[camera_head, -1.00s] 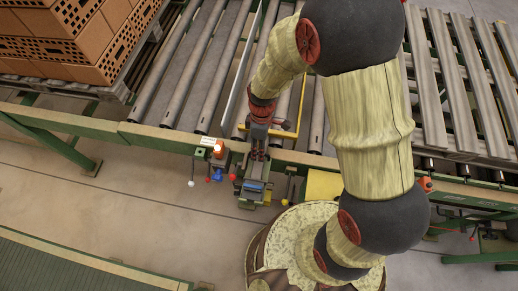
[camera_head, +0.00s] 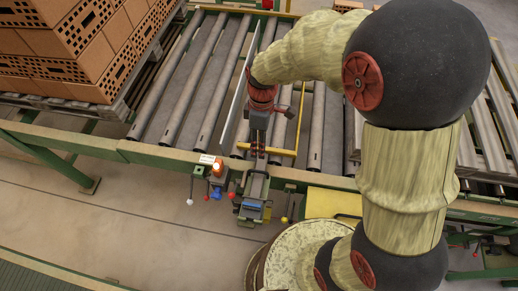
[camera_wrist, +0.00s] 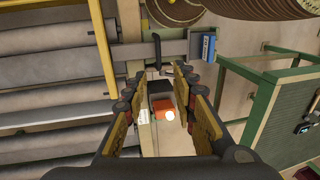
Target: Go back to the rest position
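My gripper (camera_head: 258,150) points down over the green side rail of the roller conveyor, above a small grey-green control box (camera_head: 254,188). In the wrist view my gripper (camera_wrist: 165,78) has its two fingers spread apart, with nothing held between them. Through the gap I see an orange part with a bright white spot (camera_wrist: 165,110), below and apart from the fingers. The fingertips are small in the head view, and I cannot tell whether they touch anything.
The roller conveyor (camera_head: 190,95) has a yellow bar frame (camera_head: 272,150) close beside my gripper. Levers with coloured knobs, one white (camera_head: 190,202), stand along its near edge. Bricks (camera_head: 75,50) are stacked on a pallet at upper left. The floor (camera_head: 110,215) at lower left is clear.

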